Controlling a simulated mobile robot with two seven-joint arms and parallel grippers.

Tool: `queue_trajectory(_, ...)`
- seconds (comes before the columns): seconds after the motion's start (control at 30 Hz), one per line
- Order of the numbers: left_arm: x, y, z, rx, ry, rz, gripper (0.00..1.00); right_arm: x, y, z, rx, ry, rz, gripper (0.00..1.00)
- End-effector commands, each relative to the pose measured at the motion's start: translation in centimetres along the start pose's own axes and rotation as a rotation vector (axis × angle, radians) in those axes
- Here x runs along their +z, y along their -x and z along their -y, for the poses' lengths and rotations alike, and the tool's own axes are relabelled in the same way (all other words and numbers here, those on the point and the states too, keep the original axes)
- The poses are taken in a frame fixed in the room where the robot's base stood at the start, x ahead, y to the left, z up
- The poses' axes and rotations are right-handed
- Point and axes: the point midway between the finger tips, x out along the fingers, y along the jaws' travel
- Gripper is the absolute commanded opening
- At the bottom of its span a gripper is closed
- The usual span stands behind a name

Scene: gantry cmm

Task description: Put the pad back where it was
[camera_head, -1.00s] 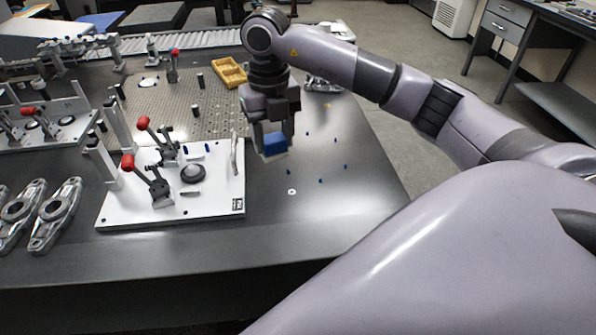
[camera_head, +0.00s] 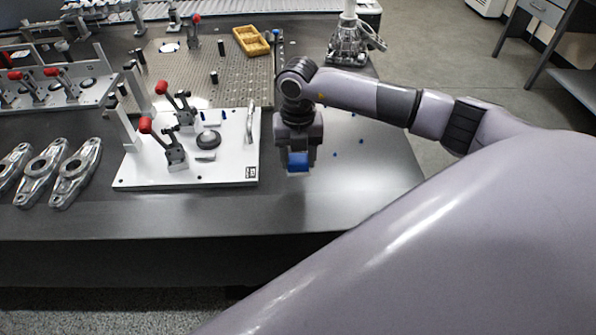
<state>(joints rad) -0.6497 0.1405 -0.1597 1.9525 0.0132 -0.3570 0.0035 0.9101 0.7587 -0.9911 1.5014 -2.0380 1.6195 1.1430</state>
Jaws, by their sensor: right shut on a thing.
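A blue pad (camera_head: 298,161) is between the fingers of my right gripper (camera_head: 298,168), which is shut on it. The gripper points down over the dark table (camera_head: 345,190), to the right of the white fixture plate (camera_head: 215,172). I cannot tell the exact gap between the pad and the table. Small blue pins (camera_head: 361,141) stand on the table to the right of the gripper; the arm hides part of that area. My left gripper is not in view.
The white plate carries red-handled clamps (camera_head: 146,125) and a dark round rest (camera_head: 208,140). Metal link parts (camera_head: 76,172) lie at the left. A yellow tray (camera_head: 251,41) and a perforated plate (camera_head: 195,75) are behind. The table's front right is clear.

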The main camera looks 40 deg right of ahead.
Motion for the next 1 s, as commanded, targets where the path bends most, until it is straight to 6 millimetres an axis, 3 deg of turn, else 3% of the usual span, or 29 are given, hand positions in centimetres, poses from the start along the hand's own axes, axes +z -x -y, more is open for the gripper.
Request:
queue_trajectory(0.23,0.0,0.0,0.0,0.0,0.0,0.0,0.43,0.0,-1.9,0.0,0.0,0.0,-0.002,0.22)
queue_trajectory(0.47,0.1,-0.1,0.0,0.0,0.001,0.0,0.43,0.0,-5.2,0.0,-0.001,-0.001,-0.002,0.22)
queue_trajectory(0.87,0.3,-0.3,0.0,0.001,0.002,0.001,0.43,0.0,-5.8,0.0,0.001,0.001,0.0,0.22)
queue_trajectory(0.9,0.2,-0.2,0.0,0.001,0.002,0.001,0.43,0.0,-5.7,0.0,0.001,0.0,0.0,0.63)
queue_trajectory(0.93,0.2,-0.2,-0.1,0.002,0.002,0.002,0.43,0.0,-5.7,0.0,0.0,0.001,0.0,0.73)
queue_trajectory(1.0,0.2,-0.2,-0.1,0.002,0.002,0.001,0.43,0.0,-5.7,0.0,0.0,0.001,0.0,0.76)
